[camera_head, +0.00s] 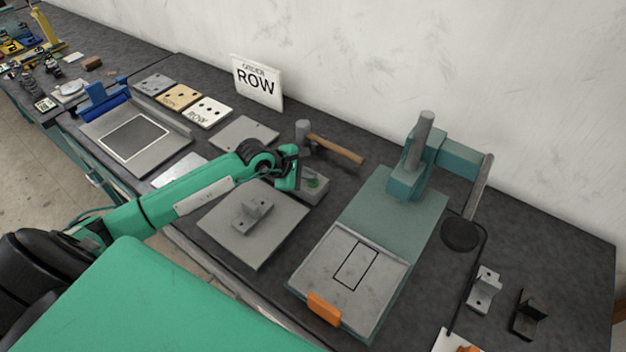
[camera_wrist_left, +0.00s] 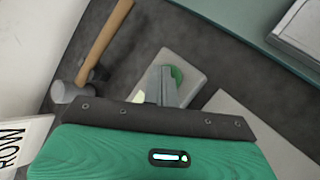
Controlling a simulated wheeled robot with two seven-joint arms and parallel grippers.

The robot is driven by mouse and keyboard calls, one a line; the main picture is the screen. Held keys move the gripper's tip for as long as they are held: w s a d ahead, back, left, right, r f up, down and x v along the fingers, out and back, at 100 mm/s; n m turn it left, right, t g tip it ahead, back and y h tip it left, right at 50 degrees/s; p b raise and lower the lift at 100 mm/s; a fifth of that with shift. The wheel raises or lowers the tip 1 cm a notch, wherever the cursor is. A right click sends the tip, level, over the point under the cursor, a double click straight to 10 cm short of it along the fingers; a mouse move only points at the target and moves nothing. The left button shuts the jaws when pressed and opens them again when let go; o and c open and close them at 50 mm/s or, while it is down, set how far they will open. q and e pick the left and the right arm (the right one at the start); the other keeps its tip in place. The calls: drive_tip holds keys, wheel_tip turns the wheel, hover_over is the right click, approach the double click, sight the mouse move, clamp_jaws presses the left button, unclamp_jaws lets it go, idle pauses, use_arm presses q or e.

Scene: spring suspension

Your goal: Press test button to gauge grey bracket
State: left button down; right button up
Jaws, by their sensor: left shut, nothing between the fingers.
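The grey bracket (camera_head: 252,213) sits on a flat grey plate (camera_head: 268,245) left of the middle in the head view. Behind the plate is a small grey box (camera_head: 315,193) with a round green test button (camera_head: 313,183) on top. My left gripper (camera_head: 295,182) is shut and empty beside the button. In the left wrist view the shut fingers (camera_wrist_left: 162,84) point down at the box and partly overlap the left side of the green button (camera_wrist_left: 177,75). I cannot tell whether they touch it. My right gripper is not in view.
A hammer (camera_head: 338,150) lies behind the box. A green press (camera_head: 395,195) with a column stands to the right. A light grey bracket (camera_head: 484,288) and a black one (camera_head: 528,312) lie at far right. A "ROW" sign (camera_head: 257,82) stands by the wall.

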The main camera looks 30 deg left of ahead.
sight(309, 182)
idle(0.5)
use_arm(q)
drive_tip(key=shift+r, duration=0.8)
drive_tip(key=shift+r+p, duration=1.25)
drive_tip(key=shift+r, duration=1.3)
drive_tip(key=shift+f, duration=0.1)
